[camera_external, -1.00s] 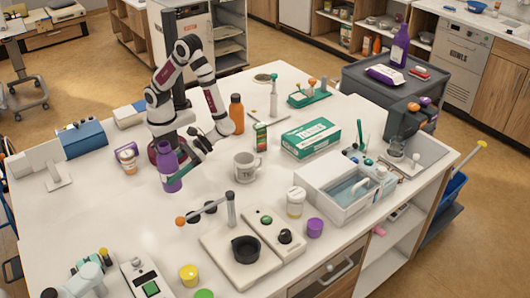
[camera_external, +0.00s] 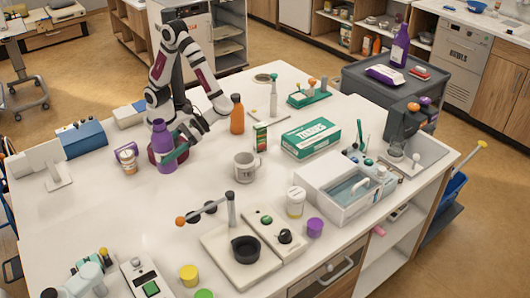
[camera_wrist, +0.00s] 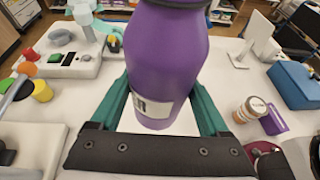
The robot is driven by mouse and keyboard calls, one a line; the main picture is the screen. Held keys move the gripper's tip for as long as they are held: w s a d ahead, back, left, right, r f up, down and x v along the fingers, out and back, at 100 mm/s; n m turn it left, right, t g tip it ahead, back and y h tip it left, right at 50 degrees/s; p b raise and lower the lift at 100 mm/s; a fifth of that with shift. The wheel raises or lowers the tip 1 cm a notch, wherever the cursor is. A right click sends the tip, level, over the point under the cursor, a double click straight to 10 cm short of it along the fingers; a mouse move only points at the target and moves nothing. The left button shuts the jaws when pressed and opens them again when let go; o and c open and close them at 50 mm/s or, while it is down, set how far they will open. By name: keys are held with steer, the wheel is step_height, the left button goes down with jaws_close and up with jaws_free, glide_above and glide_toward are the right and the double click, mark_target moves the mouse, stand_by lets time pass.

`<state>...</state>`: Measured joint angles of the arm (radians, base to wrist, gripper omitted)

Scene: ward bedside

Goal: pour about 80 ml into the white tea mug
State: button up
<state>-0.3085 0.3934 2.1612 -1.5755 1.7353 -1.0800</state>
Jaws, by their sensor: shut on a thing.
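A purple bottle (camera_external: 163,148) is upright in my gripper (camera_external: 172,154), left of the mug and close to my arm's base. In the wrist view the bottle (camera_wrist: 166,65) fills the middle, with a green finger of my gripper (camera_wrist: 166,100) on each side. The fingers are shut on it. The bottle's underside seems close to the table, but I cannot tell whether it touches. The white tea mug (camera_external: 245,165) stands upright on the white table to the right of the bottle, with dark lettering on its side. Its contents are not visible. It is not seen in the wrist view.
An orange bottle (camera_external: 237,114) and a small green box (camera_external: 260,137) stand behind the mug. A small jar (camera_external: 128,162) is left of the purple bottle. The table between bottle and mug is clear.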

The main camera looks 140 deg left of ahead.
steer(key=shift+s+f+g, duration=0.2)
steer(key=shift+s+g, duration=0.1)
steer(key=shift+s, duration=0.1)
steer(key=s+a+f+m+g+y, duration=0.35)
steer(key=s+m+g, duration=0.35)
steer(key=s, duration=0.4)
steer(key=s+a+f+m+g+y, duration=0.1)
steer(key=s+a+m+g+y, duration=0.15)
steer(key=a+m+y, duration=0.5)
steer(key=s+a+f+m+g+y, duration=0.15)
steer(key=s+a+m+y, duration=0.25)
steer(key=a+m+y, duration=0.4)
steer(key=w+a+r+m+t+y, duration=0.3)
steer(key=w+a+m+t+y, duration=0.15)
steer(key=w+m+t, duration=0.2)
steer(key=w+a+r+m+t+y, duration=0.4)
steer(key=w+a+m+t, duration=0.2)
steer(key=m+t, duration=0.1)
steer(key=shift+g+h, duration=0.25)
steer(key=shift+h, duration=0.1)
steer(key=f, duration=1.3)
steer(key=shift+d+f, duration=0.2)
steer(key=shift+f, duration=0.2)
